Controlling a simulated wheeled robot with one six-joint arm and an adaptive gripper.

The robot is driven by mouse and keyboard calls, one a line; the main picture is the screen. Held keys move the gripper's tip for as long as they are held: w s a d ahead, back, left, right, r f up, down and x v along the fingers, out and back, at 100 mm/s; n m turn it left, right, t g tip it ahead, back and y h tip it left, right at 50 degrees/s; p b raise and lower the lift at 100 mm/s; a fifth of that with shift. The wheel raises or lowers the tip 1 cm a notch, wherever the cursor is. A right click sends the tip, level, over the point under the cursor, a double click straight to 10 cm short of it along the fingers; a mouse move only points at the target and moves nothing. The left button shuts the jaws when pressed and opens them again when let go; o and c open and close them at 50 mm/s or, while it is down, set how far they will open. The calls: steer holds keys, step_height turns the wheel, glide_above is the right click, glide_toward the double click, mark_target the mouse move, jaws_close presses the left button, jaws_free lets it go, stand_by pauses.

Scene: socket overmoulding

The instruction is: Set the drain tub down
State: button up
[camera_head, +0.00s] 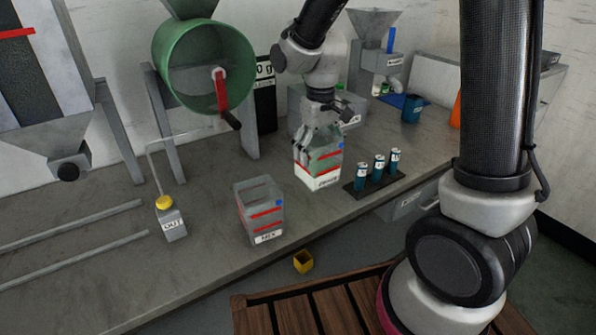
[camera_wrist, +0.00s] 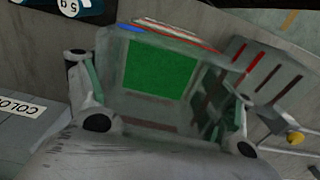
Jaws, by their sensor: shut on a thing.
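The drain tub (camera_head: 318,177) is a clear box with red lines, a blue mark, a white labelled lower part and green inside. My gripper (camera_head: 318,139) is over it from above, shut on its upper part. In the wrist view the tub (camera_wrist: 125,108) fills the middle, green showing inside, with a gripper finger on each side. The tub is at the bench's front part, between the MIX tub and the blue bottles. I cannot tell whether its base touches the bench.
The clear MIX tub (camera_head: 259,213) stands to the left. A black rack (camera_head: 374,186) with blue bottles (camera_head: 378,168) is close to the right. An OUT container (camera_head: 171,224) stands further left. The bench's front edge is near. A yellow cube (camera_head: 303,261) lies below the bench.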

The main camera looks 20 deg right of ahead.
step_height(320, 180, down, 7)
steer(key=shift+f, duration=0.1)
stand_by(0.4)
steer(key=o, duration=1.4)
steer(key=shift+f, duration=0.1)
step_height(320, 180, up, 12)
steer(key=s+d+r+m+t, duration=0.1)
steer(key=s+d+r, duration=0.2)
steer(key=s+d, duration=0.2)
steer(key=s+d+r+m+t, duration=0.1)
steer(key=s+d+r, duration=0.3)
steer(key=s, duration=0.3)
steer(key=s+d+r+m+t, duration=0.1)
steer(key=s+d+r+t, duration=0.1)
steer(key=s+d+r, duration=0.2)
steer(key=shift+s+d+m, duration=0.15)
steer(key=shift+s+d, duration=0.3)
steer(key=shift+s, duration=0.3)
steer(key=shift+s+d+m, duration=0.15)
steer(key=shift+s+d, duration=0.3)
steer(key=shift+s, duration=0.3)
